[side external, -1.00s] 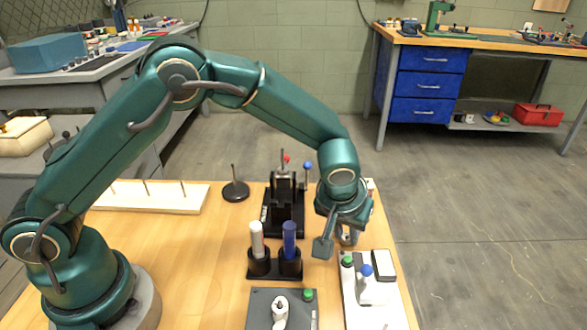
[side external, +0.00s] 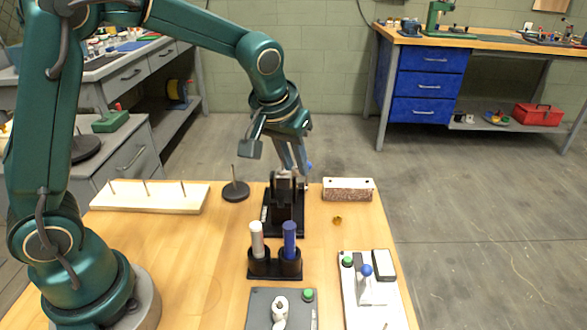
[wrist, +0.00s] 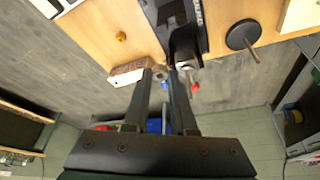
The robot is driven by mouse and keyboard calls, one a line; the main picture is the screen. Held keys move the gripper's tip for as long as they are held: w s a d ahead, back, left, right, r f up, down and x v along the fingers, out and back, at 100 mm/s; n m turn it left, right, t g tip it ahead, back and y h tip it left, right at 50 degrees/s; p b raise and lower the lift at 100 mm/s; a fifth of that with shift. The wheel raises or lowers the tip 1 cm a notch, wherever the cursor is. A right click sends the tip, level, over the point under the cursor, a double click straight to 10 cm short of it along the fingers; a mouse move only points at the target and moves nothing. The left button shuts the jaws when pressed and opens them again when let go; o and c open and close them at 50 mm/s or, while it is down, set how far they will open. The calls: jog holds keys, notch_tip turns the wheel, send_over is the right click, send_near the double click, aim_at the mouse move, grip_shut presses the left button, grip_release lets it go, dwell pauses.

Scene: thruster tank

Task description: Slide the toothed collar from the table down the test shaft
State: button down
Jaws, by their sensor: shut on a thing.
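My gripper (side external: 296,172) is above the back of the black stand (side external: 270,217), its fingers pointing down and slightly tilted. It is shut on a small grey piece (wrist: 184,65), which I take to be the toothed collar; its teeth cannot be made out. The fingers largely hide it in the side view. The black stand also shows in the wrist view (wrist: 183,35), just beyond the fingertips. The test shaft cannot be told apart from the fingertips and the stand's upright parts, and I cannot tell whether the piece touches it.
A small brass-coloured part (side external: 337,220) lies right of the stand, in front of a speckled block (side external: 348,190). A holder (side external: 274,268) with a white and a blue tube stands in front. A black disc with a peg (side external: 236,191) and a pegged board (side external: 150,197) are left.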

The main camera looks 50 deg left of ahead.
dwell(0.3)
notch_tip(320, 180, up, 8)
jog(key=shift+a+f, duration=0.1)
jog(key=shift+f, duration=0.1)
jog(key=s+a+n+g+y, duration=0.2)
jog(key=s+a+n+y, duration=0.15)
jog(key=a+n, duration=0.8)
jog(key=m, duration=0.3)
send_over(233, 172)
notch_tip(233, 172, down, 9)
jog(key=shift+s+d+f+h, duration=0.15)
jog(key=shift+s+d+h, duration=0.05)
jog(key=shift+d+h, duration=0.15)
jog(key=shift+f+n, duration=0.25)
jog(key=shift+f, duration=1.1)
dwell(0.8)
jog(key=shift+f, duration=0.25)
jog(key=shift+f, duration=0.2)
dwell(0.3)
jog(key=shift+f, duration=0.35)
